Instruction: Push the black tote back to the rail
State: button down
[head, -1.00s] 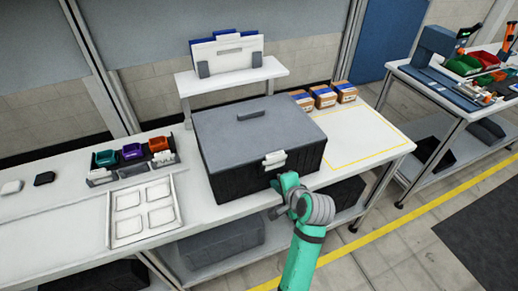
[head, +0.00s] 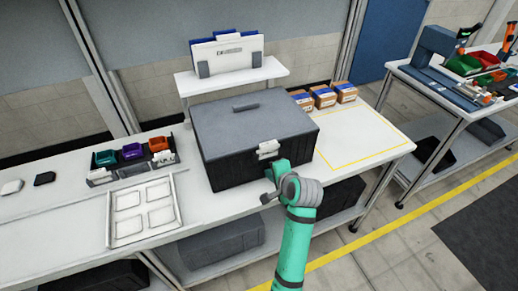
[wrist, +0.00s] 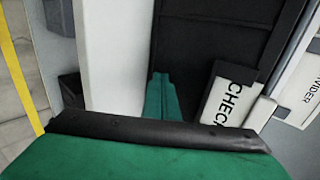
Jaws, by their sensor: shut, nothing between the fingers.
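The black tote (head: 225,172), with a grey lid (head: 250,122) and a white label (head: 268,150) on its front, stands on the white bench (head: 190,200). My gripper (head: 277,170) is shut and empty at the tote's front face, just below the label. In the wrist view the shut green fingers (wrist: 160,97) point at the dark tote front (wrist: 215,40), beside the label (wrist: 228,100), which reads "CHEC". They look close against it; exact contact is hidden. I cannot make out a rail behind the tote.
A raised white shelf (head: 232,78) with a document holder stands behind the tote. Several brown boxes (head: 324,96) sit at its back right. A yellow-outlined area (head: 362,138) to the right is clear. Small coloured bins (head: 132,153) and a white tray (head: 143,212) are to the left.

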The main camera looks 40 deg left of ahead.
jog(key=shift+w+a, duration=0.5)
jog(key=shift+a, duration=0.7)
jog(key=shift+w+a, duration=0.5)
jog(key=shift+a, duration=0.75)
jog(key=shift+w+a, duration=0.5)
jog(key=shift+a, duration=0.7)
jog(key=shift+s+d, duration=0.4)
jog(key=shift+d, duration=0.55)
jog(key=shift+s+d, duration=0.35)
jog(key=shift+d, duration=0.6)
jog(key=shift+s+d, duration=0.4)
jog(key=shift+d, duration=0.55)
